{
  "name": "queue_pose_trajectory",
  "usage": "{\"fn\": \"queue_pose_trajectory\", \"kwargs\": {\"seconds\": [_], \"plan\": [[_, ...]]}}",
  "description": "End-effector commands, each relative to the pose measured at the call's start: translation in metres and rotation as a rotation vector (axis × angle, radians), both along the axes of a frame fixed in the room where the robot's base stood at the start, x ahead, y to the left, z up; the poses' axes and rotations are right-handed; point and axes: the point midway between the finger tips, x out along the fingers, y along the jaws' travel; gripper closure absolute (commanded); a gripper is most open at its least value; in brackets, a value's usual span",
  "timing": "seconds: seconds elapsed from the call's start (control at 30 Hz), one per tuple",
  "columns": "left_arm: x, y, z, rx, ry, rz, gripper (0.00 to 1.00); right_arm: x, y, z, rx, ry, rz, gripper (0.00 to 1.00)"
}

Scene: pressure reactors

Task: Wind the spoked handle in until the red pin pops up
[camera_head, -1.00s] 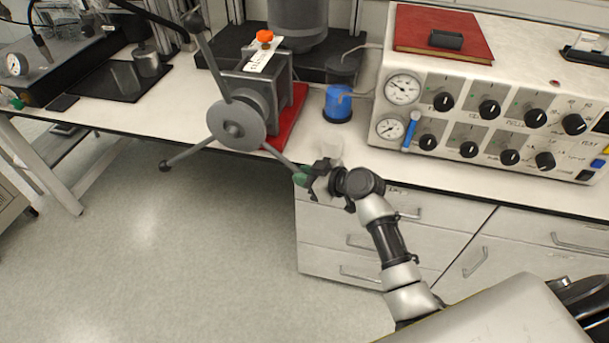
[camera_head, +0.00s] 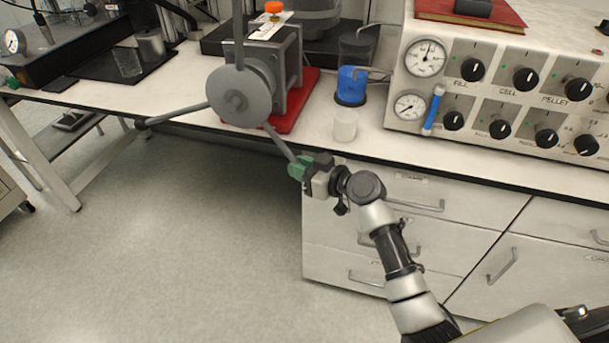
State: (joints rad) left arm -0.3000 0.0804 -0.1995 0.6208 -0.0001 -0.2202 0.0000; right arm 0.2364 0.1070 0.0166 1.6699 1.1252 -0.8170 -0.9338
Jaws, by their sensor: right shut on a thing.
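The spoked handle (camera_head: 240,92) is a grey disc hub with three visible spokes, on the front of a dark grey block housing (camera_head: 287,60). One spoke points up, one left with a dark knob at its end, and one down to the right. My right gripper (camera_head: 304,168) is shut on the end of the lower right spoke, at its green part, just in front of the bench edge. An orange-red cap (camera_head: 273,7) sits on top of the housing by a white label. I cannot tell whether this is the red pin. My left gripper is not in view.
A white cup (camera_head: 345,125) and a blue container (camera_head: 351,86) stand on the bench right of the handle. A panel with gauges and black knobs (camera_head: 526,78) is further right. Drawers (camera_head: 345,225) lie below my right gripper. The floor at left is clear.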

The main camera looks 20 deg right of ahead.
Motion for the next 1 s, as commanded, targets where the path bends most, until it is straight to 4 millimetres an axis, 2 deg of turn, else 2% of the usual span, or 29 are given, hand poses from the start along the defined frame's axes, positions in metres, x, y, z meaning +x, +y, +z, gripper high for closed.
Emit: {"fn": "queue_pose_trajectory", "kwargs": {"seconds": [0.07,0.4,0.43,0.57,0.87,1.0], "plan": [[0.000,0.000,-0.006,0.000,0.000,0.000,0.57,0.000,0.002,-0.004,0.010,-0.002,0.002,1.00],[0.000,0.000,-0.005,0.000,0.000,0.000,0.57,0.000,0.002,-0.002,0.012,-0.002,0.003,1.00],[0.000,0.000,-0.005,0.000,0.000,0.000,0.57,0.000,0.002,-0.002,0.011,-0.002,0.003,0.79],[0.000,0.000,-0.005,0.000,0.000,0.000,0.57,0.000,0.002,-0.002,0.011,-0.003,0.002,0.59],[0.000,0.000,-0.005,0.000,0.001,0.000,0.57,-0.001,0.000,-0.002,0.009,-0.004,0.001,0.58],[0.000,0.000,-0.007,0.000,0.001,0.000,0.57,-0.011,-0.009,-0.001,0.007,-0.004,0.000,0.58]]}}
